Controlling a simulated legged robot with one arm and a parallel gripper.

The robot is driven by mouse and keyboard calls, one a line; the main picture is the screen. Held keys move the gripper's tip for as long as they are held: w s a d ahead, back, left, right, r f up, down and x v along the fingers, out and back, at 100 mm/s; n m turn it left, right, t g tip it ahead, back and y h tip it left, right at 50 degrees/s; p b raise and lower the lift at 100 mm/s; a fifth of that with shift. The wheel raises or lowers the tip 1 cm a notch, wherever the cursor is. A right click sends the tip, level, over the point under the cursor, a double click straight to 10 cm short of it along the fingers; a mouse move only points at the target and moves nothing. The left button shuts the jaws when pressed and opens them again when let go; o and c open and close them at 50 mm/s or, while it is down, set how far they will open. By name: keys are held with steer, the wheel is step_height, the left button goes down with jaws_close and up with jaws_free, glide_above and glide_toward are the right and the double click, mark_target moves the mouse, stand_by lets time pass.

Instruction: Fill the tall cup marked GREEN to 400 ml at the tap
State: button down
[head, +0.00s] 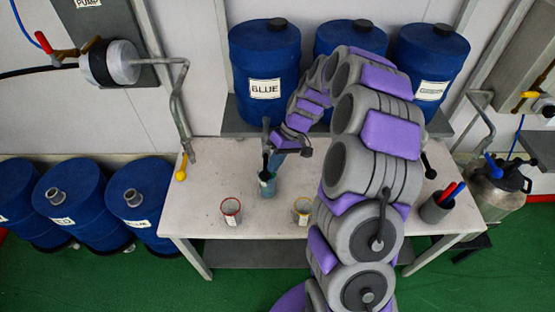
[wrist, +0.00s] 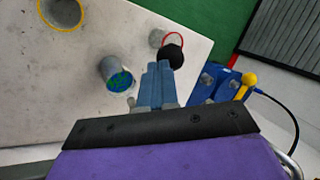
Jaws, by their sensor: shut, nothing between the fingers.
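A tall blue-green cup (head: 267,186) stands upright on the table below the BLUE drum, partly behind my gripper. My gripper (head: 268,152) is above and beside the cup. In the wrist view its fingers (wrist: 158,85) are together and empty, close to a black ball knob (wrist: 173,55). I cannot tell whether they touch it. The tap outlet is hidden.
A red-rimmed cup (head: 231,210) and a yellow-rimmed cup (head: 302,208) stand on the table (head: 205,220). The BLUE drum (head: 265,65) and two other drums are on the shelf behind. A yellow knob (head: 181,173) hangs at the left edge. A pen holder (head: 436,209) stands right.

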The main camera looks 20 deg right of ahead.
steer(key=shift+f, duration=0.1)
steer(key=f+t+b, duration=0.1)
steer(key=t+b, duration=0.1)
steer(key=s+f+n+t+h+b, duration=0.1)
steer(key=t+b, duration=0.1)
steer(key=shift+a+f+h+b, duration=0.1)
steer(key=shift+f+h+b, duration=0.2)
steer(key=shift+f, duration=0.1)
stand_by(1.4)
steer(key=shift+r, duration=0.8)
